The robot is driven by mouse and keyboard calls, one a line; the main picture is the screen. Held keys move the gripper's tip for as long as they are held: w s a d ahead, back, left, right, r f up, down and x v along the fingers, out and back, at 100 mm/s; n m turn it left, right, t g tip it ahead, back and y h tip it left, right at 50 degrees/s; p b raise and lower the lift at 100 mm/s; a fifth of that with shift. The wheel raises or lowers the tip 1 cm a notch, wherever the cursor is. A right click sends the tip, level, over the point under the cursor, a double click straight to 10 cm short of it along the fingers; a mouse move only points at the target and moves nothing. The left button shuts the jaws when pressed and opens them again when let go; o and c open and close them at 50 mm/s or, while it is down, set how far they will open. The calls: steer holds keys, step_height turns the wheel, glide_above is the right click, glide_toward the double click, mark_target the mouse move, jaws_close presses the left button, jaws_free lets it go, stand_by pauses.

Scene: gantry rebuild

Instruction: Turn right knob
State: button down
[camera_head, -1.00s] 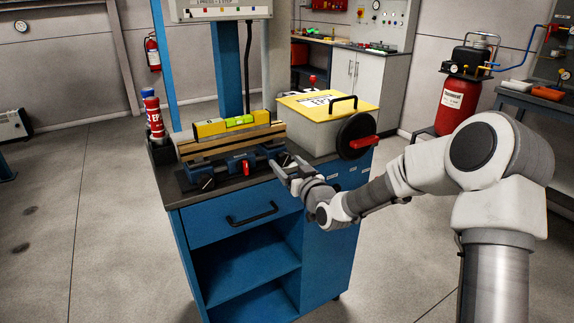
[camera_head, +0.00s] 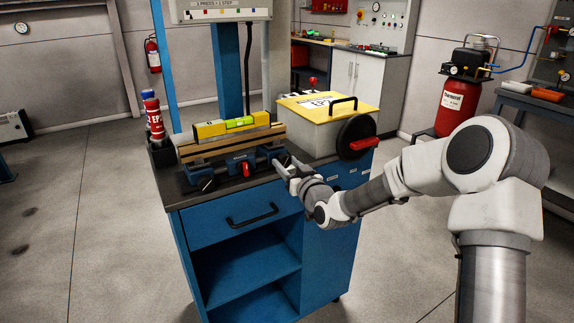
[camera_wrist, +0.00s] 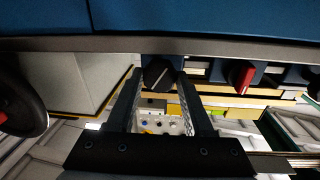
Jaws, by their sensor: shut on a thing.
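The fixture on the cart has a blue base, wooden rails (camera_head: 213,145) and a yellow spirit level (camera_head: 232,125) on top. The right knob (camera_wrist: 158,72) is round and black, and its grip ridge looks tilted in the wrist view. My gripper (camera_head: 281,162) is at the fixture's right end. In the wrist view its two fingers (camera_wrist: 159,78) lie either side of that knob, shut on it. The gripper hides the knob in the head view. A red lever (camera_head: 246,168) sits at the middle of the fixture front, and a black left knob (camera_head: 207,184) at its left end.
A box with a yellow lid (camera_head: 330,103) and a black wheel (camera_head: 356,136) with a red handle stands close right of my gripper. The blue cart (camera_head: 235,208) has a drawer handle below. The floor right of the cart is open.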

steer(key=shift+m, duration=2.3)
steer(key=shift+c, duration=1.5)
jaws_free()
steer(key=p+v, duration=0.2)
steer(key=v, duration=1.5)
steer(key=shift+s+d+r, duration=0.15)
steer(key=shift+r, duration=0.2)
